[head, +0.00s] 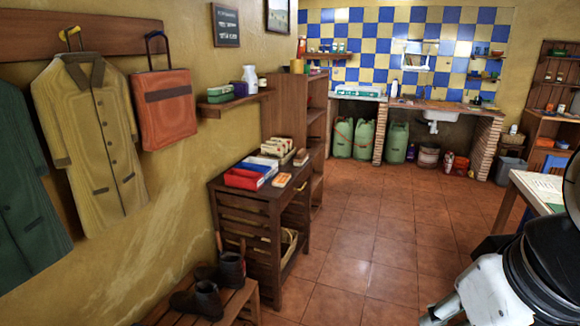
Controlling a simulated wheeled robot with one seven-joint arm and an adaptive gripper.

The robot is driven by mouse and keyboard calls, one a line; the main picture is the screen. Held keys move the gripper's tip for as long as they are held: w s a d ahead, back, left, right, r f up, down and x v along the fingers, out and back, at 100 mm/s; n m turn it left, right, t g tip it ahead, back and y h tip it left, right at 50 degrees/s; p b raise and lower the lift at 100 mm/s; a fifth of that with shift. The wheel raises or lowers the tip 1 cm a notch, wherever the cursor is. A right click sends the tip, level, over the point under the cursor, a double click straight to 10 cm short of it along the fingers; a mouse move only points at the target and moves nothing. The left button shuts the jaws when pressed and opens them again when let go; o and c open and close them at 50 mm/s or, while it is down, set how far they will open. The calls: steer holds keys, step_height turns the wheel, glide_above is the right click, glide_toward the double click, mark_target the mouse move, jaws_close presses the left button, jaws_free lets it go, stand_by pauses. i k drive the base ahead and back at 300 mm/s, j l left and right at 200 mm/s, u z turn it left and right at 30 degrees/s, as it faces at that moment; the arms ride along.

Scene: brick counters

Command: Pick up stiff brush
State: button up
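Two small tan-and-brown items lie on top of the dark wooden slatted cabinet (240,200) at centre left in the head view. One small block-shaped item (281,180) lies near the cabinet's front edge. The other item (301,158) lies farther back, beside a stack of small boxes (278,147). Either could be the stiff brush, but both are too small to tell. My white and black arm fills the lower right corner, well apart from the cabinet. My gripper's fingers do not show.
A red and blue tray (246,176) takes up part of the cabinet top. A low wooden bench (228,305) with dark boots (200,298) stands in front of the cabinet. A pale table (535,192) stands at right. The tiled floor (370,235) between them is clear.

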mark_target(302, 157)
steer(key=i+l+z, duration=0.25)
steer(key=i, duration=1.55)
steer(key=i+l+u, duration=0.15)
steer(key=i+u, duration=0.3)
steer(key=i, duration=0.2)
steer(key=i+l+u, duration=0.45)
steer(key=i, duration=0.15)
steer(key=i+l+u, duration=0.45)
steer(key=i+l, duration=0.05)
steer(key=i, duration=0.05)
